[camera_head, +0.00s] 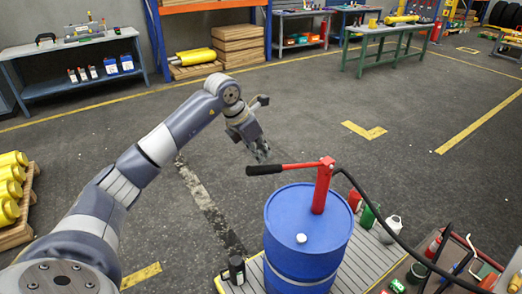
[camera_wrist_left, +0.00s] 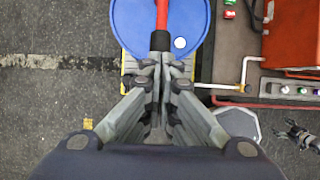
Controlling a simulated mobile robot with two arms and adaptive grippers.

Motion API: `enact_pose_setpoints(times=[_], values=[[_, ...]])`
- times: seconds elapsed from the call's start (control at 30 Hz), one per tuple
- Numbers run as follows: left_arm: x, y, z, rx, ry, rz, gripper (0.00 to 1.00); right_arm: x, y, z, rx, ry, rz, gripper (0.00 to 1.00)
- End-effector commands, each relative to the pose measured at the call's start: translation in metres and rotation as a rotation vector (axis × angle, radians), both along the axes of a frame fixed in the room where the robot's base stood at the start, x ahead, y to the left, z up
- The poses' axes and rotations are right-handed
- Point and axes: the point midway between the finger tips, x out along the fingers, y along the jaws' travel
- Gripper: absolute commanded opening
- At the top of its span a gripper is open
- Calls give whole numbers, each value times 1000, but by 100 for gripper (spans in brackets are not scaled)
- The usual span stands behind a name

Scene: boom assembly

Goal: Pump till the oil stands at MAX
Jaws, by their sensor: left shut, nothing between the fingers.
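A red hand pump (camera_head: 323,185) stands on top of a blue drum (camera_head: 308,235). Its lever points left, level, and ends in a black grip (camera_head: 264,170). My left gripper (camera_head: 262,153) is shut and empty, fingers down, close to the end of the grip. In the left wrist view its fingertips (camera_wrist_left: 163,70) overlap the black grip (camera_wrist_left: 160,41); I cannot tell whether they touch. A black hose (camera_head: 392,232) runs from the pump to the lower right. No oil level or MAX mark can be made out. What looks like my right gripper (camera_wrist_left: 298,135) is small at the right edge.
The drum stands on a slatted platform (camera_head: 365,262) with a dark bottle (camera_head: 237,269), cans and a grey jug (camera_head: 390,229) around it. A red box (camera_wrist_left: 292,35) stands right of the drum. Yellow cylinders (camera_head: 10,190) lie far left. The floor behind the drum is clear.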

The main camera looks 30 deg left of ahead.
Motion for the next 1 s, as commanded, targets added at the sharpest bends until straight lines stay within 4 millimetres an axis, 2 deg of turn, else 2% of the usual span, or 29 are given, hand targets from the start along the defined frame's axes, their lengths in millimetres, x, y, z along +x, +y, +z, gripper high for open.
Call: enact_pose_setpoints(times=[0.03,1.0], values=[[0,0,-12,0,1,0,0,0,0,-10,0,0,0,78],[-1,0,-130,0,3,0,0,0,0,-94,1,0,0,78]])
